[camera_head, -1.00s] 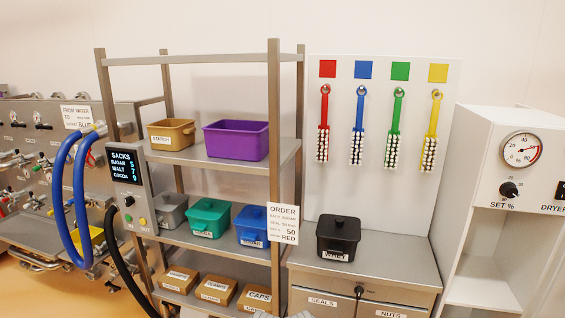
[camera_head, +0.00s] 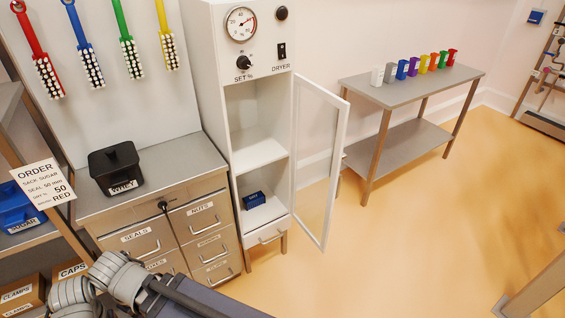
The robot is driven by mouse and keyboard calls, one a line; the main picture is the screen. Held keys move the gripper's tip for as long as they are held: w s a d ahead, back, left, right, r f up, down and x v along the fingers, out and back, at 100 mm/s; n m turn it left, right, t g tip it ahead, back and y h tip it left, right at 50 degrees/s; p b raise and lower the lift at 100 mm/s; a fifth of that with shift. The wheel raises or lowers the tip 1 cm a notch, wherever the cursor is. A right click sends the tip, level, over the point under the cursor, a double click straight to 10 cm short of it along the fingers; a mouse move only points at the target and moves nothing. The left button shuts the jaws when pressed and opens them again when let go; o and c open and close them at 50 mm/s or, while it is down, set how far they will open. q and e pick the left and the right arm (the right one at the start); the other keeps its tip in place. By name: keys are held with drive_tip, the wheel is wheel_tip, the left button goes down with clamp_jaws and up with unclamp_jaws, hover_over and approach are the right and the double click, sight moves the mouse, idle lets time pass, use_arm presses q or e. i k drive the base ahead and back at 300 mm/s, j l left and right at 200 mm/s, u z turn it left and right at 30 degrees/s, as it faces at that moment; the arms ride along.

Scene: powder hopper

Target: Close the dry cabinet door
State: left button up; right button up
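The white dry cabinet (camera_head: 213,103) stands at the middle of the head view, with a round dial, a knob and a dryer switch on its top panel. Its glass-paned door (camera_head: 340,150) is hinged on the right side and stands wide open, swung out to the right. A small blue box (camera_head: 254,200) sits on the cabinet's lower shelf; the upper shelf looks empty. Part of one of my arms shows at the bottom left, in front of the drawers. Neither gripper's fingers are in view.
A steel table (camera_head: 410,91) with several coloured containers stands to the right, beyond the door. The orange floor (camera_head: 400,250) before the door is clear.

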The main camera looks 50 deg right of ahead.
sight(334, 182)
drive_tip(key=k+l, duration=0.1)
drive_tip(key=l, duration=0.4)
drive_tip(key=k+l, duration=0.15)
drive_tip(key=l, duration=0.35)
drive_tip(key=k+l, duration=0.1)
drive_tip(key=l, duration=0.4)
drive_tip(key=k+l, duration=0.1)
drive_tip(key=l, duration=0.4)
drive_tip(key=k+l, duration=0.15)
drive_tip(key=l, duration=0.3)
drive_tip(key=k+l, duration=0.1)
drive_tip(key=l, duration=0.4)
drive_tip(key=k+l, duration=0.1)
drive_tip(key=l, duration=0.4)
drive_tip(key=k+l, duration=0.15)
drive_tip(key=l, duration=0.35)
